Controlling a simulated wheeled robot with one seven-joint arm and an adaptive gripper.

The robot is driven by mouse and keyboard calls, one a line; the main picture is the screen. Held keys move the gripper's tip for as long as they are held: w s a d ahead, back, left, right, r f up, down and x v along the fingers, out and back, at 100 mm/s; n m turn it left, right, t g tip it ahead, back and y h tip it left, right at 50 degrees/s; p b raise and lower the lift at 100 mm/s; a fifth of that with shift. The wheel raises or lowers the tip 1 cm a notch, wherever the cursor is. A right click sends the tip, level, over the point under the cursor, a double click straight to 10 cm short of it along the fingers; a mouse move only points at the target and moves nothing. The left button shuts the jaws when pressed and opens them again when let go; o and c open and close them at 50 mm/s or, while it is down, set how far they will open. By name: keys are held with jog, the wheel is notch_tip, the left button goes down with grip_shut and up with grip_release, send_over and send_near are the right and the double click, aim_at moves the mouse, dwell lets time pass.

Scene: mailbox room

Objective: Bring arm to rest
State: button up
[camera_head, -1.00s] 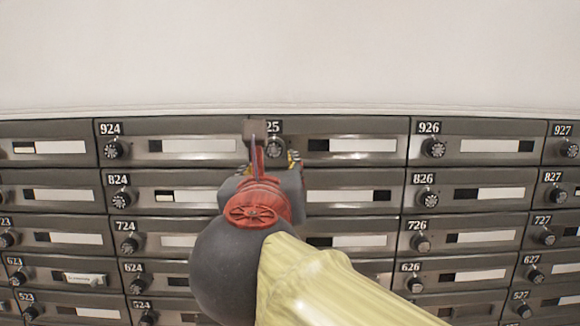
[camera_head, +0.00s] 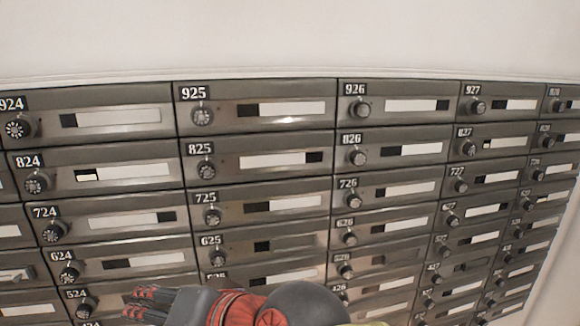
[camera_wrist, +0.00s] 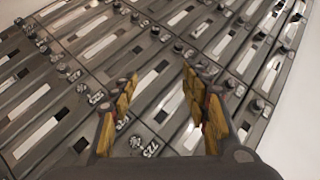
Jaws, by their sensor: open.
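My gripper (camera_head: 150,304) is low in the head view, at the bottom edge, pointing left in front of the lower mailbox rows. In the wrist view my gripper (camera_wrist: 158,108) shows its two yellow-padded fingers spread apart, with nothing between them. Mailbox fronts lie beyond the fingertips. The arm behind the gripper is mostly cut off by the bottom edge of the head view.
A wall of grey metal mailboxes (camera_head: 262,180) with round dials and number plates fills the head view. A plain pale wall (camera_head: 290,35) is above it. Another pale wall (camera_head: 562,270) stands at the right end.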

jog(key=s+d+f+n+g+h, duration=0.1)
jog(key=s+d+f+h, duration=0.15)
jog(key=d+f, duration=0.55)
jog(key=s+d+f+n+h, duration=0.1)
jog(key=d+f+h, duration=0.25)
jog(key=d, duration=0.85)
jog(key=s+d+f+n+g+h, duration=0.1)
jog(key=d+f+h, duration=0.2)
jog(key=d+f, duration=0.55)
jog(key=d+r+m+t+h, duration=0.1)
jog(key=d+r+m, duration=0.1)
jog(key=d, duration=0.7)
jog(key=shift+s+d+m+h, duration=0.3)
jog(key=shift+d+m, duration=0.05)
jog(key=shift+m, duration=0.35)
jog(key=shift+r, duration=0.1)
jog(key=shift+c, duration=0.2)
